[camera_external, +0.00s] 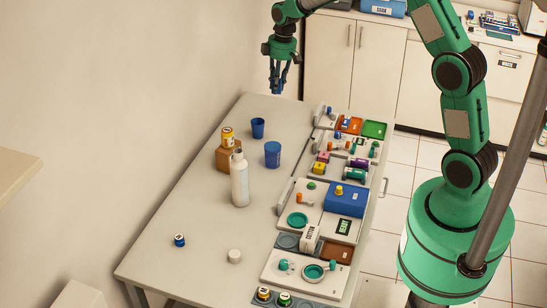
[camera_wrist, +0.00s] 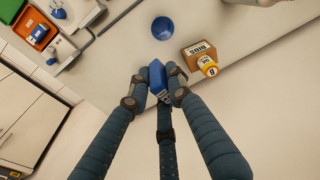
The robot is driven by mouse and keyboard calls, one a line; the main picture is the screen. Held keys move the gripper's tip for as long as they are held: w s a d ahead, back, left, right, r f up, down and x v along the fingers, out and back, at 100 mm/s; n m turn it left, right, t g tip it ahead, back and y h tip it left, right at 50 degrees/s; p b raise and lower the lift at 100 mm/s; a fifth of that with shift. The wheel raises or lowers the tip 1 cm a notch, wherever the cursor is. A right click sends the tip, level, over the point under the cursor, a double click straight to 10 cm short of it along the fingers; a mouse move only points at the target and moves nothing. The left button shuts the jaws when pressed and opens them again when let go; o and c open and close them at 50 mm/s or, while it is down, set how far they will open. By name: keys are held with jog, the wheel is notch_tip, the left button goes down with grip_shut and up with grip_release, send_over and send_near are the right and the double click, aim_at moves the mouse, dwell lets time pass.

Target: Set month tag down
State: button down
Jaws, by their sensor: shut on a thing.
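My gripper (camera_external: 280,88) hangs over the far end of the table (camera_external: 200,215), well above its surface, with the fingers pointing down. In the wrist view my gripper (camera_wrist: 156,85) is shut on a small blue block with a pale marking, which I take to be the month tag (camera_wrist: 157,74). In the external view the tag cannot be told apart from the blue fingers.
Trays of small parts line the right edge. The table's near left is mostly clear.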

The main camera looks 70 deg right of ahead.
jog(key=w+a+n, duration=0.1)
jog(key=a+n, duration=0.7)
jog(key=a, duration=2.3)
jog(key=s+a+n+g+y+b, duration=0.1)
jog(key=s+a+n, duration=0.4)
jog(key=a, duration=0.9)
jog(key=s+a+n+g+b, duration=0.1)
jog(key=s+a+n, duration=0.2)
jog(key=s+a, duration=0.8)
jog(key=shift+t, duration=0.3)
jog(key=w+a+f, duration=0.1)
jog(key=f, duration=0.7)
jog(key=w+f, duration=0.1)
jog(key=f, duration=0.8)
jog(key=w+a+f, duration=0.1)
jog(key=f, duration=0.8)
jog(key=shift+w+a+f, duration=0.1)
jog(key=shift+w+a, duration=0.15)
jog(key=shift+a, duration=0.05)
jog(key=w+a, duration=0.2)
jog(key=w, duration=0.3)
jog(key=w+a+f, duration=0.1)
jog(key=w+a, duration=0.1)
jog(key=w, duration=0.2)
jog(key=w+a, duration=0.2)
jog(key=w, duration=0.3)
jog(key=shift+w+a+f, duration=0.15)
jog(key=shift+w+f, duration=0.1)
jog(key=shift+w, duration=0.1)
